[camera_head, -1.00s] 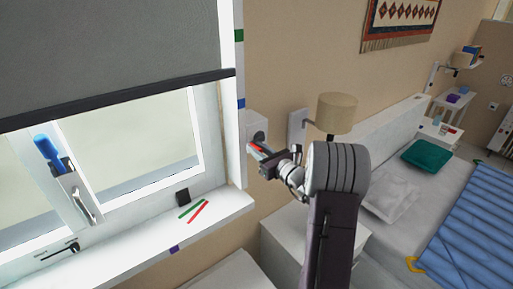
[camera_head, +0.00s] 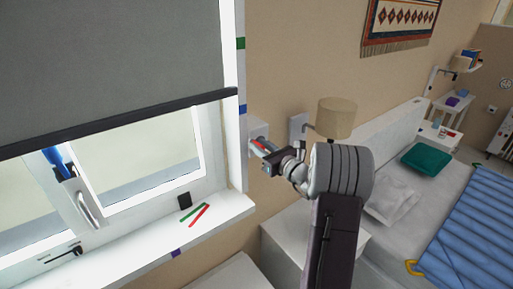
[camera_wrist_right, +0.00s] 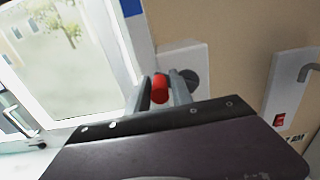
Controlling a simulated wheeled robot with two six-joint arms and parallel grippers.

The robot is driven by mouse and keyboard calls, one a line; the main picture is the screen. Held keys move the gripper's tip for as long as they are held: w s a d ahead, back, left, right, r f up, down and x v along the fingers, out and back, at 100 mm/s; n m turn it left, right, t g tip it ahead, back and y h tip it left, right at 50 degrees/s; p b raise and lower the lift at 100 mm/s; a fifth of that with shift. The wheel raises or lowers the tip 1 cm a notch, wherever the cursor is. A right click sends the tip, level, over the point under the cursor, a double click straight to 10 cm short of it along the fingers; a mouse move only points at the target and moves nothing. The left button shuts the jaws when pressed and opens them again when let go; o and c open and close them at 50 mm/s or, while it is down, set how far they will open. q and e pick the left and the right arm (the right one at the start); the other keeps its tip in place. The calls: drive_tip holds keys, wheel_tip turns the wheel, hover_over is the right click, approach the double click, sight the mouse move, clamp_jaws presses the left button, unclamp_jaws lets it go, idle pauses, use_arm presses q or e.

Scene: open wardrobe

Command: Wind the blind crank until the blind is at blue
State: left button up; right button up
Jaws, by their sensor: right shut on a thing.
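The grey blind (camera_head: 110,60) hangs over the window, with a dark bottom bar (camera_head: 120,117). The right end of the bar is below the green mark (camera_head: 240,43) and slightly above the blue mark (camera_head: 242,109) on the white frame edge. The crank's white wall box (camera_head: 257,127) is right of the window, and its dark round hub is partly hidden in the right wrist view (camera_wrist_right: 190,80). My right gripper (camera_head: 262,147) is shut on the crank's red knob (camera_wrist_right: 160,88), which lies between its fingers. My left gripper is not in view.
A lamp (camera_head: 335,117) and a bed with a teal pillow (camera_head: 429,160) stand to the right. A switch plate (camera_wrist_right: 287,98) is beside the crank box.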

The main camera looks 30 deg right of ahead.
sight(260, 130)
drive_tip(key=shift+o, duration=1.1)
drive_tip(key=shift+d+r, duration=0.4)
drive_tip(key=shift+d, duration=0.4)
drive_tip(key=shift+c, duration=0.6)
drive_tip(key=shift+d+r+p, duration=0.4)
drive_tip(key=shift+p, duration=0.1)
drive_tip(key=shift+c, duration=0.3)
drive_tip(key=shift+w+d, duration=0.1)
drive_tip(key=shift+c, duration=0.5)
drive_tip(key=shift+d+f, duration=0.1)
drive_tip(key=shift+d, duration=0.05)
drive_tip(key=shift+d+r, duration=0.25)
drive_tip(key=shift+d, duration=0.15)
drive_tip(key=shift+w+d, duration=0.1)
drive_tip(key=shift+d, duration=0.15)
